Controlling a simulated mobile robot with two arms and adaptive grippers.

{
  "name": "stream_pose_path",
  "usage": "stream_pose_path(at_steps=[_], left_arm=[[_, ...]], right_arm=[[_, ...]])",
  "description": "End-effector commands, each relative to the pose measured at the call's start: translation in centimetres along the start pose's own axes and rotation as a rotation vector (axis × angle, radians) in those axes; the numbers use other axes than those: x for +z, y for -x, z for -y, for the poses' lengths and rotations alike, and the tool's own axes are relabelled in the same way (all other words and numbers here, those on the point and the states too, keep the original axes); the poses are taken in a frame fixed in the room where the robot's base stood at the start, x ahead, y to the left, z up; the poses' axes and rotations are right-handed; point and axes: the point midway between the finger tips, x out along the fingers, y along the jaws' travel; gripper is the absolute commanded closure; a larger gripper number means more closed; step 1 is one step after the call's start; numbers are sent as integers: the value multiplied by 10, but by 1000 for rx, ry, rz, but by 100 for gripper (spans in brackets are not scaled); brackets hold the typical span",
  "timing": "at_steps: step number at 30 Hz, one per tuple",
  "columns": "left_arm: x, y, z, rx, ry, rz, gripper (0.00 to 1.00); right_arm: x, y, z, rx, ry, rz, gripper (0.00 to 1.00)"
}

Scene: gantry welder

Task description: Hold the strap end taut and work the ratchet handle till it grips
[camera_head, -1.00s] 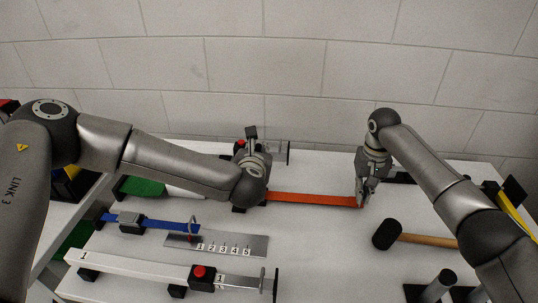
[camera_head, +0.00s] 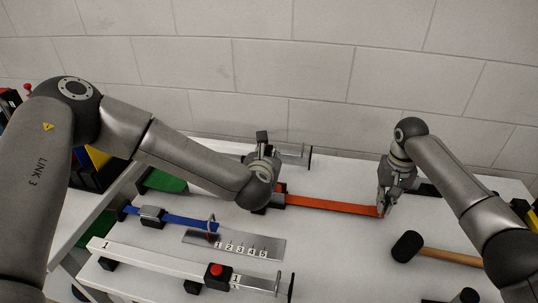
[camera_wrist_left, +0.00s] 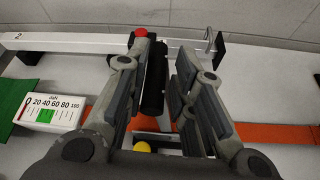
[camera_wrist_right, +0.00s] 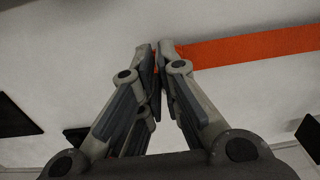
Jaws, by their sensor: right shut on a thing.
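The orange strap (camera_head: 330,204) runs across the back of the white table and also shows in the left wrist view (camera_wrist_left: 265,132). My right gripper (camera_head: 383,212) is shut on its right end; the right wrist view shows the strap (camera_wrist_right: 250,47) leaving the fingertips, looking straight. The ratchet is mostly hidden behind my left wrist in the head view. In the left wrist view its black handle (camera_wrist_left: 154,85) stands between the fingers of my left gripper (camera_wrist_left: 163,48). These fingers are apart, with a gap on the right of the handle.
A daN gauge (camera_wrist_left: 52,103) with a green band sits left of the ratchet. A blue strap (camera_head: 190,222), a numbered metal plate (camera_head: 235,245) and a clamp with a red button (camera_head: 217,270) lie nearer. A mallet (camera_head: 408,246) lies below my right gripper.

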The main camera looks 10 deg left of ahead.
Motion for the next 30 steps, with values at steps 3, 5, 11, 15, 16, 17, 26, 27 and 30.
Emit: stream_pose_path(at_steps=[3, 5, 11, 15, 16, 17, 26, 27, 30], left_arm=[[-3, 0, 1, -2, 0, -5, 63], [-2, 0, 1, -2, 2, -2, 63], [1, 0, 1, -1, 4, 3, 63], [2, 5, 0, -1, 6, 4, 63], [2, 8, 0, -1, 6, 4, 63], [2, 11, 1, -2, 7, 4, 63], [0, 64, -1, -3, 6, 1, 63], [0, 72, 0, -4, 7, 0, 63], [0, 89, -1, -4, 6, 0, 63]], right_arm=[[1, -2, -2, 3, -2, 5, 100], [1, -2, -2, 3, -2, 5, 100], [1, -2, -2, 4, -2, 5, 100], [1, -2, -2, 4, -3, 5, 100], [1, -2, -2, 4, -3, 5, 100], [1, -2, -2, 4, -3, 5, 100], [1, -2, -2, 4, -3, 5, 100], [1, -2, -2, 4, -3, 4, 100], [1, -2, -2, 4, -3, 5, 100]])
